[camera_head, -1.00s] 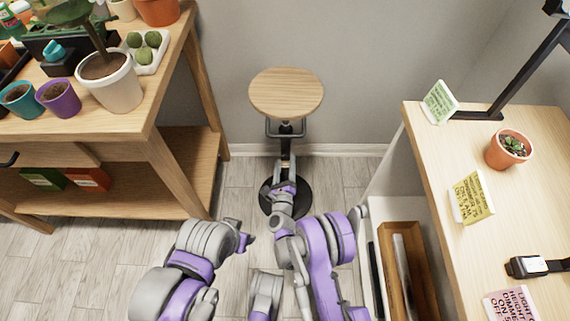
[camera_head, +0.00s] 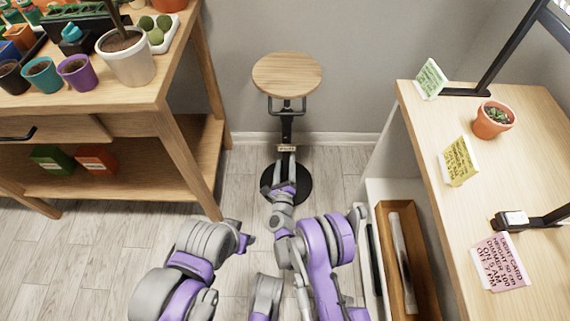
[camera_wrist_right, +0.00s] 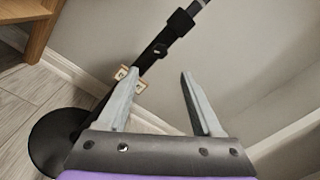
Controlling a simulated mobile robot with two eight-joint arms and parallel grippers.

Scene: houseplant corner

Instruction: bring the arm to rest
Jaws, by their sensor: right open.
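My right gripper (camera_head: 287,160) is in front of the stool's post in the head view, above the round black base. In the right wrist view its two grey fingers (camera_wrist_right: 163,100) stand well apart with nothing between them. My right arm (camera_head: 322,245) is purple and grey and reaches forward from the bottom of the head view. My left arm (camera_head: 195,260) is folded at the lower left, and its gripper fingers cannot be made out.
A stool with a round wooden seat (camera_head: 287,74) stands by the wall. A wooden bench (camera_head: 150,92) with pots is at left. A table (camera_head: 520,150) with cards and a potted succulent (camera_head: 493,119) is at right, beside an open wooden box (camera_head: 400,225).

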